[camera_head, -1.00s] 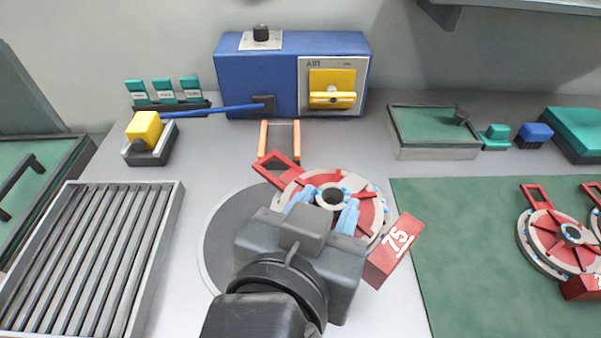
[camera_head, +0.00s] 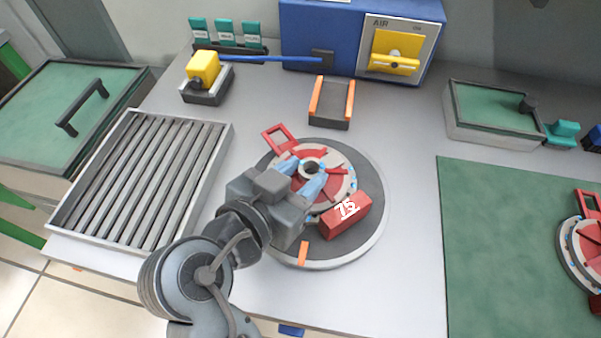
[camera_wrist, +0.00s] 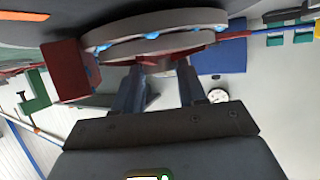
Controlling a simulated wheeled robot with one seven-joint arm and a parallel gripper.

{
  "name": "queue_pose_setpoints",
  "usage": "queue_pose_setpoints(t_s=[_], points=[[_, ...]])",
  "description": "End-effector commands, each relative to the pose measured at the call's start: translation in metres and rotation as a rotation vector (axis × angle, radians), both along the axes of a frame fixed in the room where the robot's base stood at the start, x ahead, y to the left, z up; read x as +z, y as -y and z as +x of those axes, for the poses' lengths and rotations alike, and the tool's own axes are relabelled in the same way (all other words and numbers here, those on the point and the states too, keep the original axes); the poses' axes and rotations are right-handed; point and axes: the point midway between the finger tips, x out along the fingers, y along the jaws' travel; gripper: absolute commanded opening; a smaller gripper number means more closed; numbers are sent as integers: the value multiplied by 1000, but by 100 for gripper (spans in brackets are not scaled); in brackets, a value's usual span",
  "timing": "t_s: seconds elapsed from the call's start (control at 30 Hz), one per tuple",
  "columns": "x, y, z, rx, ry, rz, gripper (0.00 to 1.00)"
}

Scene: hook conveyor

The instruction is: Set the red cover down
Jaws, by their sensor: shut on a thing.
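The red cover (camera_head: 334,199) is a round grey and red part with a red loop handle and a red block marked 75. It is over the dark round turntable (camera_head: 367,222); whether it touches cannot be told. My gripper (camera_head: 309,172) is shut on the cover's middle hub, with blue fingers on either side of it. In the wrist view the cover's edge-on ring (camera_wrist: 155,25) and its red block (camera_wrist: 66,70) show above the gripper fingers (camera_wrist: 160,85).
An orange-sided fork bracket (camera_head: 331,104) stands behind the turntable. A slatted rack (camera_head: 150,180) lies at left, and a blue air box (camera_head: 330,40) stands at the back. A green mat (camera_head: 490,250) with another red cover (camera_head: 578,245) is at right.

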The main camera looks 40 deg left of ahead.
Motion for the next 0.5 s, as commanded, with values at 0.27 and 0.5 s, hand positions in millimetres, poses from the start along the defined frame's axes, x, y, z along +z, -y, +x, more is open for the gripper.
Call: queue_pose_setpoints(t_s=[0.27, 0.5], points=[[-3, 0, 1, 0, 4, 4, 0], [-8, 0, 0, 0, 0, 1, 43]])
